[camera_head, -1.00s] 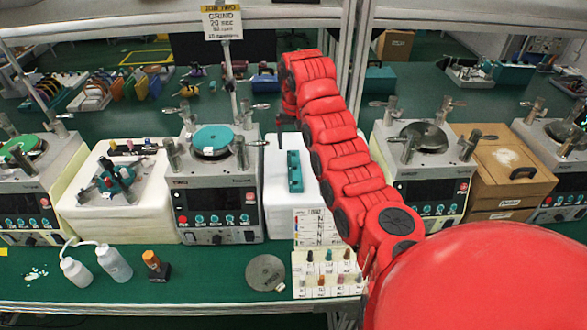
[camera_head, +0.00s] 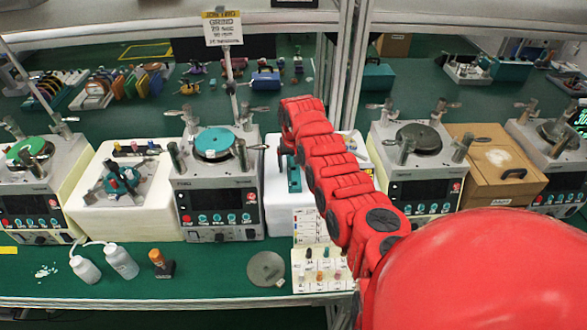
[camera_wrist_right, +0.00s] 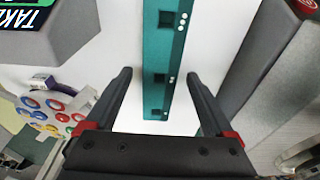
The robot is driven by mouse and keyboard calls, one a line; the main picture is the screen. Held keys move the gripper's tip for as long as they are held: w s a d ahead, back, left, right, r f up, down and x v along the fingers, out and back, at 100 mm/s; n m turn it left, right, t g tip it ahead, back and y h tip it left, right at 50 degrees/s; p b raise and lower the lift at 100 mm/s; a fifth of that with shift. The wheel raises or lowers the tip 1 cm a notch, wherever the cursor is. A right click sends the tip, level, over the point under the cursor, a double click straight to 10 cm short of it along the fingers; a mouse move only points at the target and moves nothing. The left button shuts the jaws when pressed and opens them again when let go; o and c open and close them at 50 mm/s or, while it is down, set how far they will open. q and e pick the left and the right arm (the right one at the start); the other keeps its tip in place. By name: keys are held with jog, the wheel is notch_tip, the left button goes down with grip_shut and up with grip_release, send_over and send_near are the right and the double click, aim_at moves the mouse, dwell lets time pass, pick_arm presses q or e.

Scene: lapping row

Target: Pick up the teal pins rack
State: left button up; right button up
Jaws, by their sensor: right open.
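The teal pins rack (camera_head: 294,181) is a narrow teal block with square holes. It lies on a white block between two grinding machines, and its upper part is hidden by my right gripper in the head view. In the right wrist view the rack (camera_wrist_right: 160,65) runs lengthwise between the two dark fingers. My right gripper (camera_head: 283,158) is above the rack. It also shows in the right wrist view (camera_wrist_right: 160,75), open, with white gaps between each finger and the rack. My left gripper is not in view.
A machine with a teal disc (camera_head: 214,140) stands left of the rack, and another machine (camera_head: 420,150) stands to its right. In front are a card stand with small bottles (camera_head: 322,268), a grey disc (camera_head: 267,269) and white squeeze bottles (camera_head: 121,261).

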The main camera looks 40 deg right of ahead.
jog(key=shift+c, duration=0.3)
grip_shut()
dwell(0.4)
